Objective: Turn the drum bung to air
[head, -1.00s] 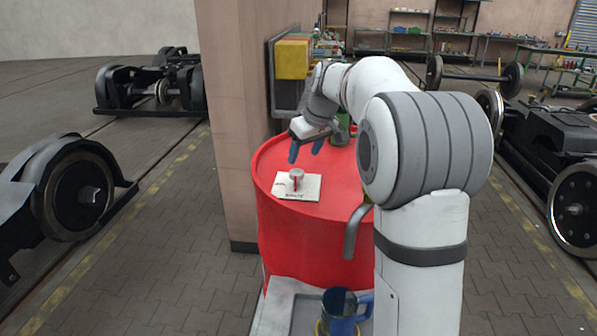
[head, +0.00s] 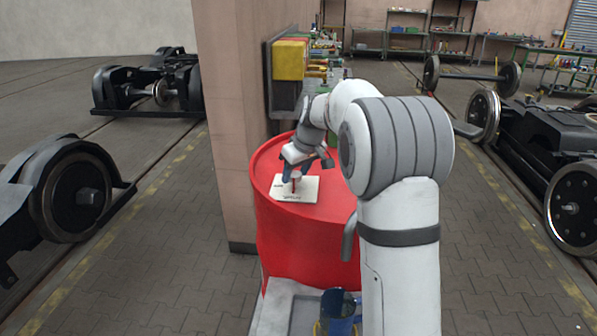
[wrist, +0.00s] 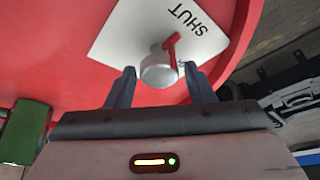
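The drum bung (wrist: 158,68) is a grey round cap with a red pointer (wrist: 172,48). It sits on a white card (wrist: 118,38) on top of the red drum (head: 318,232). The pointer's end lies towards the printed word SHUT in the wrist view. A second word on the card is too small to read in the head view. My gripper (wrist: 161,86) is open, with one dark finger on each side of the bung in the wrist view. In the head view my gripper (head: 292,174) is low over the card and partly hides the bung. Contact cannot be told.
A wall pillar (head: 226,120) with a yellow box (head: 289,60) is close behind the drum. A blue jug (head: 338,308) stands on a grey surface in front. Wheelsets stand on both sides.

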